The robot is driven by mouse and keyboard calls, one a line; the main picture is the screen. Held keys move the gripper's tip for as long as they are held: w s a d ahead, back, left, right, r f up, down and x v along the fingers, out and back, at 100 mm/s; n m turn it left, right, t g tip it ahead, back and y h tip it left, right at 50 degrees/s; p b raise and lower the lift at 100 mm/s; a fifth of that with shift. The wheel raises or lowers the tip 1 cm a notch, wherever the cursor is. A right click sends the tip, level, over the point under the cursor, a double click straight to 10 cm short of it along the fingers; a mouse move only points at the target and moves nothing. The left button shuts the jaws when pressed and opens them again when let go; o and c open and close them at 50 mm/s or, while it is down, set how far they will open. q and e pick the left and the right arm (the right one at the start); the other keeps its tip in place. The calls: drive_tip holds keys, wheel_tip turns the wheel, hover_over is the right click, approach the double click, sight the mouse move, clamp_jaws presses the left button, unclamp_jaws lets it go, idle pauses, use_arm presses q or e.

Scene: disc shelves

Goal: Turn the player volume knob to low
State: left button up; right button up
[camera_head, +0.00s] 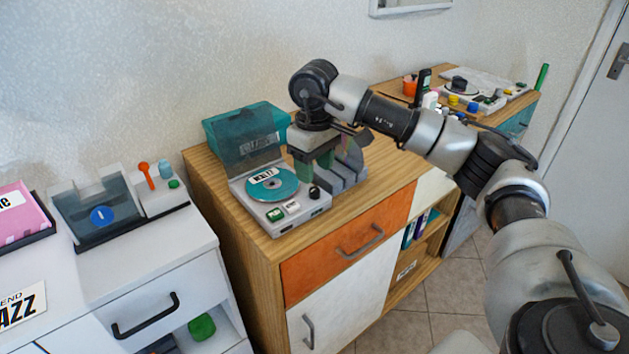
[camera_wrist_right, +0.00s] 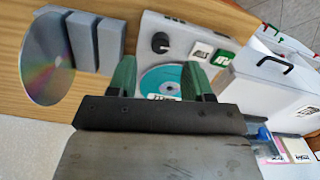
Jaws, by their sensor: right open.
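My right gripper (camera_head: 314,172) is open and empty, above and behind the knob. In the wrist view its green fingers (camera_wrist_right: 158,75) are apart, with the knob beyond the gap between them. My left gripper is not in view.
A grey slotted disc rack (camera_head: 345,176) holding a disc (camera_wrist_right: 47,58) stands right beside the player, close to my gripper. The player has a green button (camera_head: 275,214) and a white button (camera_head: 292,207). Bare wood (camera_head: 385,165) lies right of the rack.

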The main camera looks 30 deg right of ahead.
sight(315, 189)
wheel_tip(315, 189, up, 6)
drive_tip(key=shift+f, duration=0.15)
idle(0.6)
